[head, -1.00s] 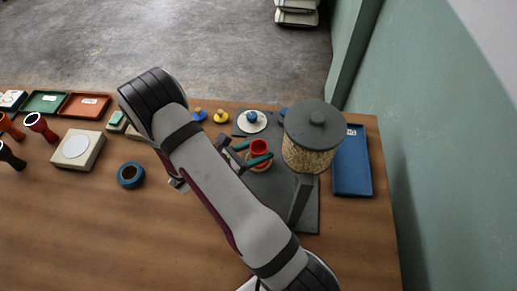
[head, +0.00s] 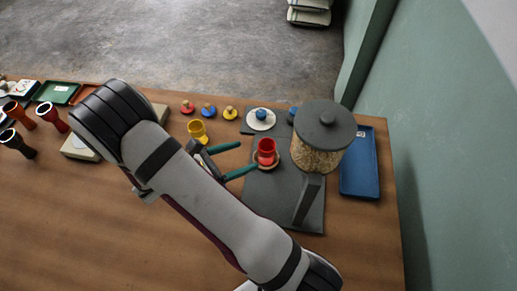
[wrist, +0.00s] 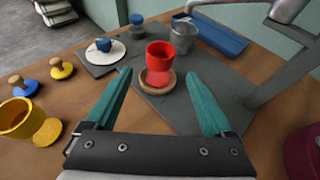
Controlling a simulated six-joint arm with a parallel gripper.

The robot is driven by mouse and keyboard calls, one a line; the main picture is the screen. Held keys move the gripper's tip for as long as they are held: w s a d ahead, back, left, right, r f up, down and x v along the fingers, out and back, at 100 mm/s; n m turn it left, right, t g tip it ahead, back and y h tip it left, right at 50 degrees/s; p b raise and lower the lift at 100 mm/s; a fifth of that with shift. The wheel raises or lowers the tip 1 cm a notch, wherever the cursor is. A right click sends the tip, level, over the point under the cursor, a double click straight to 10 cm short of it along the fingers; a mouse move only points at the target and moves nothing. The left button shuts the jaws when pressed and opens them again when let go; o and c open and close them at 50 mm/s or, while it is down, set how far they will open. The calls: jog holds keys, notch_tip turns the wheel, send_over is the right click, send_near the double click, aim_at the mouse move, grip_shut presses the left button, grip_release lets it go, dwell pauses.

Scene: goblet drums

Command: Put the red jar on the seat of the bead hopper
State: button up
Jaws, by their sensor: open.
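The red jar (head: 266,150) stands upright on the round wooden seat (wrist: 147,84) on the dark base plate (head: 265,195) of the bead hopper (head: 313,158). In the wrist view the jar (wrist: 160,60) looks centred on the seat, with the wooden rim showing around its foot. My gripper (head: 247,157) is open and empty, just left of the jar in the head view. In the wrist view its teal fingers (wrist: 158,76) are spread wide, short of the jar, and do not appear to touch it. A metal cup (wrist: 184,30) stands behind the jar.
A yellow cup (head: 198,131) and small knobbed discs (head: 208,110) stand left of the base plate. A white disc with a blue knob (head: 260,119) lies behind the jar. A blue tray (head: 359,175) lies right of the hopper. The front table is mostly clear.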

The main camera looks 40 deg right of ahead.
jog(key=s+a+r+m+g+y, duration=0.4)
jog(key=s+r+m+y, duration=0.4)
jog(key=s+r+m, duration=0.45)
jog(key=s+a+r+m+t+y, duration=0.1)
jog(key=s+a+m+t+y, duration=0.2)
jog(key=s+a+m+y, duration=0.3)
jog(key=a+m+y, duration=0.1)
jog(key=a+m, duration=0.1)
jog(key=m, duration=0.3)
jog(key=shift+a+r+t, duration=0.25)
jog(key=shift+r+t, duration=0.05)
jog(key=shift+t, duration=0.1)
jog(key=shift+c, duration=0.2)
